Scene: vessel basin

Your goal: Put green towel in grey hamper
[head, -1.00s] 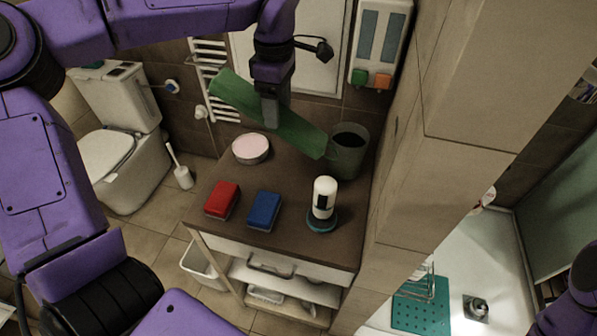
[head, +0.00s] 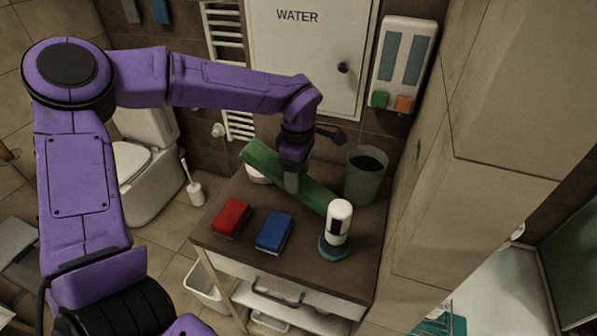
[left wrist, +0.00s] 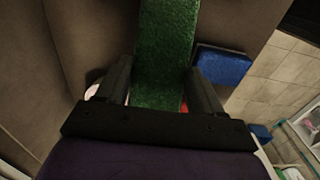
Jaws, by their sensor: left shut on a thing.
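My left gripper (head: 291,180) is shut on the green towel (head: 262,158), a long stiff strip, near its middle. The towel slants low over the counter, its right end close to the white bottle. I cannot tell whether it touches the top. In the left wrist view the towel (left wrist: 166,50) runs between the two fingers of my left gripper (left wrist: 160,88). A grey-green open bin (head: 367,178) stands at the counter's back right, and a pale grey basket (head: 207,283) sits below at the left. I cannot tell which is the hamper. My right gripper is out of view.
On the counter (head: 300,262) are a red sponge (head: 232,216), a blue sponge (head: 274,231) and a white bottle (head: 339,220) on a teal base. A tiled wall closes the right side.

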